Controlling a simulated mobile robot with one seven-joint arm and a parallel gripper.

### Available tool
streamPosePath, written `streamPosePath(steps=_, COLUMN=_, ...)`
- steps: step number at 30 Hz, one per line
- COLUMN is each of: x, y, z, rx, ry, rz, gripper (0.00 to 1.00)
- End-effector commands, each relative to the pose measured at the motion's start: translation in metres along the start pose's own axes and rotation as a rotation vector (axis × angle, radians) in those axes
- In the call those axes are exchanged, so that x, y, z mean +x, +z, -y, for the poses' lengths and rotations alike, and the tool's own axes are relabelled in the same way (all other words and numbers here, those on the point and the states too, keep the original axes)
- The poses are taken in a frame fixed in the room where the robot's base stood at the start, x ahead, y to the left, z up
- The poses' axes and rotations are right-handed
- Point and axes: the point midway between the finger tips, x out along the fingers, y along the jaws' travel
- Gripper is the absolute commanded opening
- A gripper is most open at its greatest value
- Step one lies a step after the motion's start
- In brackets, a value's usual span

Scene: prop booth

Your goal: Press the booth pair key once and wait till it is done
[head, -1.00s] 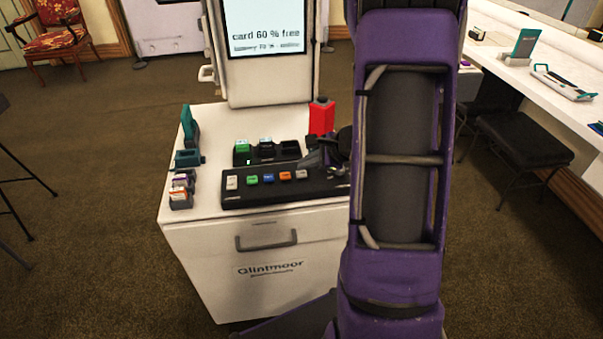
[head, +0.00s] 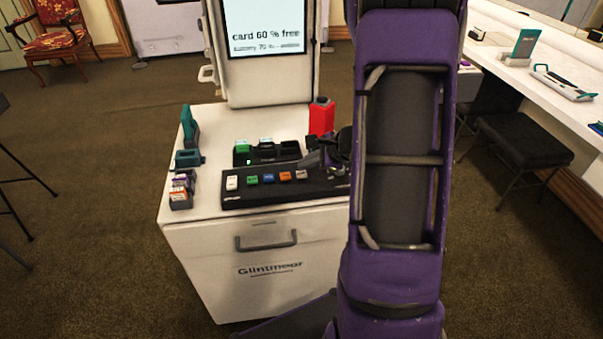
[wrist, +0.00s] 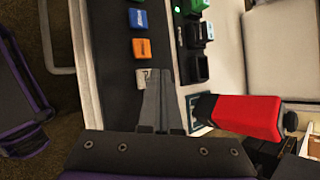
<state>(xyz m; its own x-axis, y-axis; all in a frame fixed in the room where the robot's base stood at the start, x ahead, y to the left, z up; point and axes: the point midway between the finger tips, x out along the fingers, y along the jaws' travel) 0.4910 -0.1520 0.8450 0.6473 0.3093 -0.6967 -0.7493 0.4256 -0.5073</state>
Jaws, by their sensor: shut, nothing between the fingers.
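The black key bar (head: 240,198) lies along the front of the white cart top. It carries a white key (head: 232,183), a green key (head: 252,180), a blue key (head: 269,178), an orange key (head: 285,176) and a pale grey key (head: 301,174). I cannot read which one is the pair key. My gripper (wrist: 157,76) is shut and empty, with its tips at the pale grey key (wrist: 143,77) and covering part of it. I cannot tell whether they touch it. The screen (head: 264,30) reads "card 60 % free"; its smaller line is blurred.
A black dock (head: 289,150) behind the bar holds small coloured blocks and shows a green light. A red block (head: 321,117) stands close by my gripper. A teal stand (head: 188,158) and a small card rack (head: 181,193) are on the left. A white counter (head: 520,75) is at right.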

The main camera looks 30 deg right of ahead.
Motion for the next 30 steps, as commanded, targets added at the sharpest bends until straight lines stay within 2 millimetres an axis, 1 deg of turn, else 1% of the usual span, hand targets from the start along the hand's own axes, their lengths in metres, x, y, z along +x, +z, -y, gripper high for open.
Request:
streamPosePath(steps=14, x=0.0, y=0.0, z=0.0, rx=0.0, ry=0.0, rz=0.0, gripper=0.0)
streamPosePath(steps=24, x=0.0058, y=-0.0044, z=-0.0044, rx=0.0, ry=0.0, rz=0.0, gripper=0.0)
streamPosePath(steps=30, x=0.0059, y=-0.0044, z=-0.0044, rx=0.0, ry=0.0, rz=0.0, gripper=0.0)
